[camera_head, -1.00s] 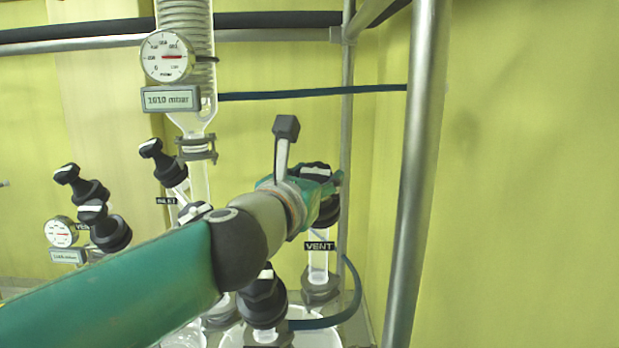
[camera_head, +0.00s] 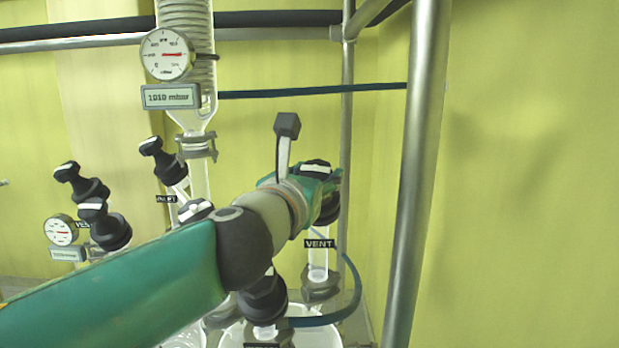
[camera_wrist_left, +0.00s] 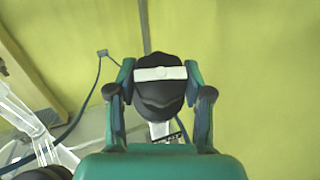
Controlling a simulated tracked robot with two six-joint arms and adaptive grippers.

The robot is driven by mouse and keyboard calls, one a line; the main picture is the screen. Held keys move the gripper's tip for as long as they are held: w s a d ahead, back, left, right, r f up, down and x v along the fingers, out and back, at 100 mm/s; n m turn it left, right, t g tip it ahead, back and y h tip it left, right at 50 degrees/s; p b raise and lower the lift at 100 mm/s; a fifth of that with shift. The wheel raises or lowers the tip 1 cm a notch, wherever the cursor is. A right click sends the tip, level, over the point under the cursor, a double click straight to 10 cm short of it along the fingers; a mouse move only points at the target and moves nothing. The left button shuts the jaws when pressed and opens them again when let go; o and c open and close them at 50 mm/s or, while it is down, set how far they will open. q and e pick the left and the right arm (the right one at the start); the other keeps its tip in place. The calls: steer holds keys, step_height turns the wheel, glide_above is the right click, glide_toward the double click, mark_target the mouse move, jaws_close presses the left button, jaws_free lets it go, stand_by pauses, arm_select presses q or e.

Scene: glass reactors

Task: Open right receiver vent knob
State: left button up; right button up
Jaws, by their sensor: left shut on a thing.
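The right receiver vent knob (camera_head: 316,168) is black with a white bar on top, above a glass neck with a black VENT label (camera_head: 319,244). My left gripper (camera_head: 322,188) is shut on it. In the left wrist view the knob (camera_wrist_left: 159,88) sits between the two green and black fingers of the left gripper (camera_wrist_left: 160,92), and its white bar lies nearly level across the picture. My left arm comes in from the lower left and hides part of the glassware. My right gripper is not in view.
A vertical metal post (camera_head: 415,170) stands just right of the knob. A round gauge (camera_head: 167,54) and a 1010 mbar display (camera_head: 171,96) are at upper left. Other black knobs (camera_head: 104,224) stand at left. A dark hose (camera_head: 335,317) curves below the vent. The far right is bare wall.

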arm_select(q)
steer(key=shift+r+n+y+b, duration=0.25)
steer(key=shift+n+y+b, duration=0.05)
steer(key=shift+n+y, duration=0.3)
steer(key=shift+n+t+y+b, duration=0.3)
steer(key=shift+n+t+y, duration=0.1)
steer(key=shift+n+y, duration=0.25)
steer(key=shift+d+n+y, duration=0.1)
steer(key=shift+n+y, duration=0.95)
steer(key=shift+n, duration=0.1)
steer(key=shift+r+n+g+y+p, duration=0.1)
steer(key=shift+n+g+y+p, duration=0.45)
steer(key=shift+n+y, duration=2.1)
steer(key=shift+t, duration=0.25)
steer(key=o, duration=1.2)
steer(key=shift+c, duration=0.2)
steer(key=shift+s+f, duration=0.1)
steer(key=shift+f, duration=0.15)
